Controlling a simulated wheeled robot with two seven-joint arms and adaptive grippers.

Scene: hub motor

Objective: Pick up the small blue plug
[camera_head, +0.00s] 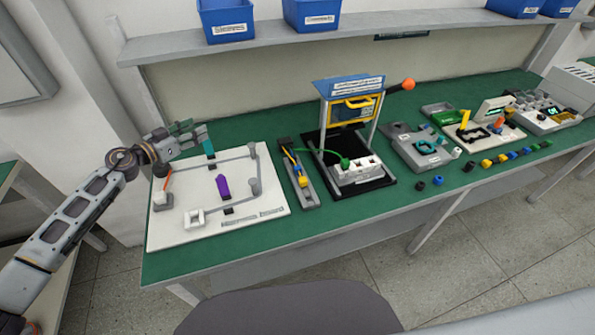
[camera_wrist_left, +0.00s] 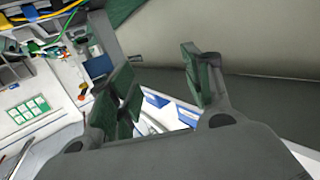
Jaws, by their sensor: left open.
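A row of small coloured plugs lies along the front right of the green bench in the head view. A small blue plug (camera_head: 525,151) seems to be among them, near green and yellow ones, but it is too small to be certain. My left gripper (camera_head: 197,133) is far from it, above the back left of the white board, near an upright teal piece. In the left wrist view my left gripper (camera_wrist_left: 163,88) is open, its green-padded fingers apart with nothing held between them. My right gripper is not in view.
The white board (camera_head: 180,235) with a purple piece (camera_head: 222,187) lies at the left. A stand with a blue top panel (camera_head: 348,88) rises mid-bench. Grey fixtures and a white-based device stand farther right. A shelf (camera_head: 270,43) with blue bins runs above.

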